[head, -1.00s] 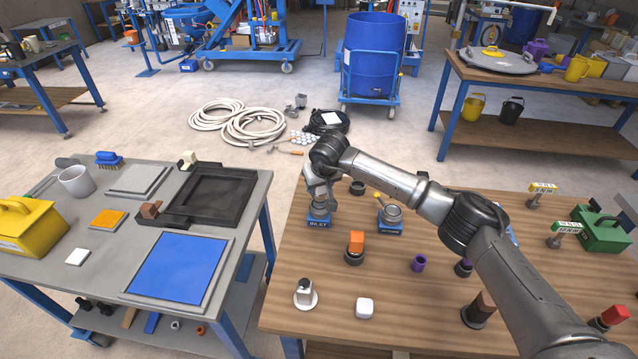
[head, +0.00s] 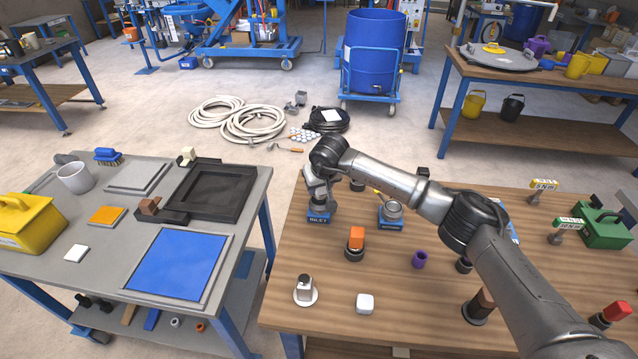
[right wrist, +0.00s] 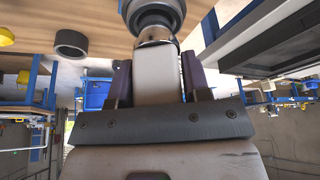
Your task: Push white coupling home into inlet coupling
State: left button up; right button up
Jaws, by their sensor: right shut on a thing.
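My right gripper (right wrist: 156,82) is shut on the white coupling (right wrist: 157,73), a pale block between its two dark fingers. In the right wrist view, the coupling's far end meets a metal collar at the dark round inlet coupling (right wrist: 153,12). I cannot tell how deep it sits. In the head view, my right gripper (head: 319,194) is directly over the inlet coupling (head: 318,212), which has a blue INLET label at its base. The white coupling is mostly hidden by the gripper there. My left gripper is not in view.
A second blue-labelled metal fitting (head: 391,211) stands just right of the inlet. An orange-topped piece (head: 356,238), a purple ring (head: 419,259) and a white block (head: 365,303) stand nearer on the wooden table (head: 310,265). The grey table (head: 110,255) is to the left, across a gap.

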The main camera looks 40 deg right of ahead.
jog(key=shift+f, duration=0.55)
jog(key=shift+f+b, duration=0.45)
jog(key=shift+f, duration=0.1)
jog(key=o, duration=1.1)
jog(key=shift+r, duration=0.1)
jog(key=shift+s+r, duration=0.1)
jog(key=shift+r, duration=0.25)
jog(key=shift+p+v, duration=1.6)
jog(key=shift+v, duration=4.9)
jog(key=shift+a+f, duration=0.1)
